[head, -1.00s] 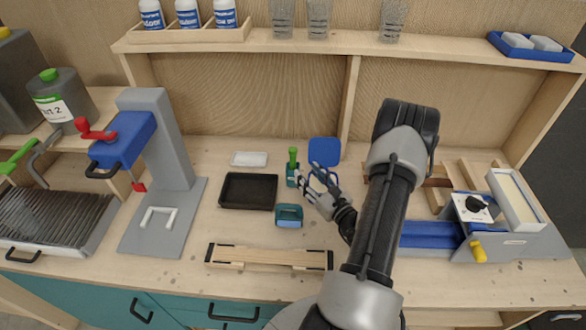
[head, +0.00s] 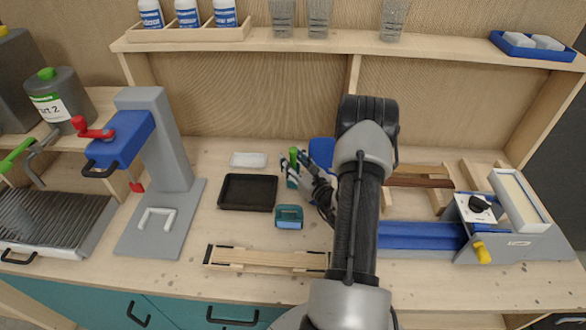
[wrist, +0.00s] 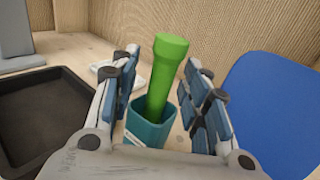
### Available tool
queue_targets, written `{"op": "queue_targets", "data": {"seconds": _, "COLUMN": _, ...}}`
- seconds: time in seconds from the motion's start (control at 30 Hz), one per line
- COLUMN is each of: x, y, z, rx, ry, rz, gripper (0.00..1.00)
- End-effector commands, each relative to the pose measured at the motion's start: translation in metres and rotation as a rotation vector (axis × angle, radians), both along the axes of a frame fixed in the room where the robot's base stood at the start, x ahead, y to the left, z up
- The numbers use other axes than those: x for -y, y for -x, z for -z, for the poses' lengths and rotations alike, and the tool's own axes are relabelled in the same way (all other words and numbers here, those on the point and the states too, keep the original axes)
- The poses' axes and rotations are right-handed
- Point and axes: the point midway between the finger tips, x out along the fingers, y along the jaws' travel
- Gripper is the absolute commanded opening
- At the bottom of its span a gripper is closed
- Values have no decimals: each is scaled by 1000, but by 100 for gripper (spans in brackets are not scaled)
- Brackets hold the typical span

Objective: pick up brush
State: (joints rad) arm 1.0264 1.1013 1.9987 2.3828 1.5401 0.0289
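The brush shows as a green handle (wrist: 164,78) standing up out of a small teal holder (wrist: 148,128) in the wrist view. In the head view the green handle (head: 293,156) is in the middle of the bench, and the holder is partly hidden by my gripper. My gripper (wrist: 162,85) is open, with one blue-padded finger on each side of the handle. A gap shows between the handle and each finger. The brush's lower end is hidden inside the holder.
A black tray (head: 248,192) lies left of the holder and a teal box (head: 289,217) in front of it. A blue panel (wrist: 272,112) stands close on the right. A white block (head: 248,159) lies behind the tray. A wooden frame (head: 265,260) lies near the front edge.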

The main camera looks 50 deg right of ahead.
Motion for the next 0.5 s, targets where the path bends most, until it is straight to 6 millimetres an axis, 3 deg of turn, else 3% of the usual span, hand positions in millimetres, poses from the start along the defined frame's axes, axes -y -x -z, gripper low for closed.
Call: {"op": "queue_targets", "data": {"seconds": 0.5, "x": 0, "y": 0, "z": 0, "rx": 0, "ry": 0, "rz": 0, "gripper": 8}}
